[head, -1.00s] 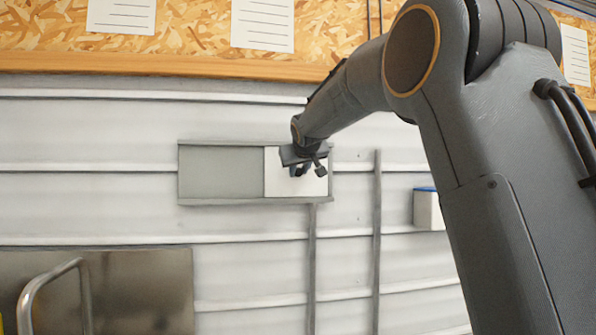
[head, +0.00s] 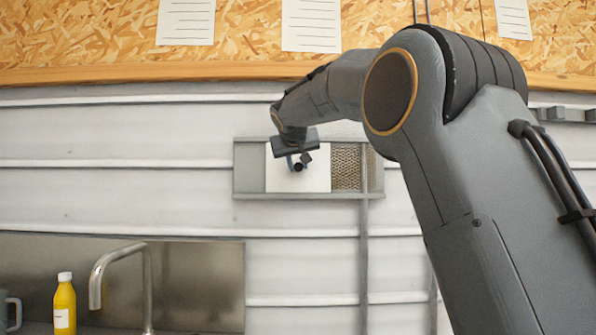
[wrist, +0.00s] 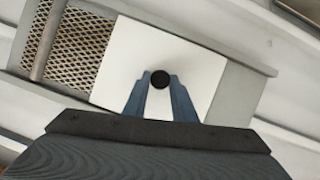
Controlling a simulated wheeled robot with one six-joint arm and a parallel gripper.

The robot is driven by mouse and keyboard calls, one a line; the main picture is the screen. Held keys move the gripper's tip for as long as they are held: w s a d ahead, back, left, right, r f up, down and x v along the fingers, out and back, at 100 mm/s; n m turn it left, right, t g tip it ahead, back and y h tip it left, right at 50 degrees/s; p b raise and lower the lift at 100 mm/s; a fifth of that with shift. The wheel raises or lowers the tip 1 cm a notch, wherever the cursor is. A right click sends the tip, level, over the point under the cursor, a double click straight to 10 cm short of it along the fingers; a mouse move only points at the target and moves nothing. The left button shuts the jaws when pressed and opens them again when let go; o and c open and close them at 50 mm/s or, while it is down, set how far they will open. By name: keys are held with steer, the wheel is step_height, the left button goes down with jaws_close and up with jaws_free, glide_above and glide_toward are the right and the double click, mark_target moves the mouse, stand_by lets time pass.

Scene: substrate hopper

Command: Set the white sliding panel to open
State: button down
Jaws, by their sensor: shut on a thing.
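The white sliding panel (head: 312,178) sits in a grey wall frame (head: 250,170). A strip of metal mesh (head: 346,167) is uncovered to its right in the head view, and grey backing shows to its left. In the wrist view the panel (wrist: 185,62) has a round black knob (wrist: 160,80) near its middle. My gripper (head: 298,163) is at the panel, and its two blue fingers (wrist: 160,92) are shut on the knob. The mesh also shows in the wrist view (wrist: 75,48), at the upper left. My fingers hide the lower part of the knob.
A vertical grey rail (head: 364,260) runs down the wall below the frame. At the lower left are a curved metal tap (head: 122,252), a yellow bottle (head: 65,303) and a steel splashback (head: 205,285). The wall left of the frame is clear.

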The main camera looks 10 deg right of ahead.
steer(key=shift+w+a, duration=0.2)
steer(key=shift+a, duration=0.9)
steer(key=c, duration=1.5)
jaws_free()
steer(key=shift+o, duration=0.2)
steer(key=b+v, duration=0.2)
steer(key=v, duration=0.5)
steer(key=shift+s+a, duration=0.2)
steer(key=shift+s, duration=0.1)
steer(key=shift+r, duration=0.15)
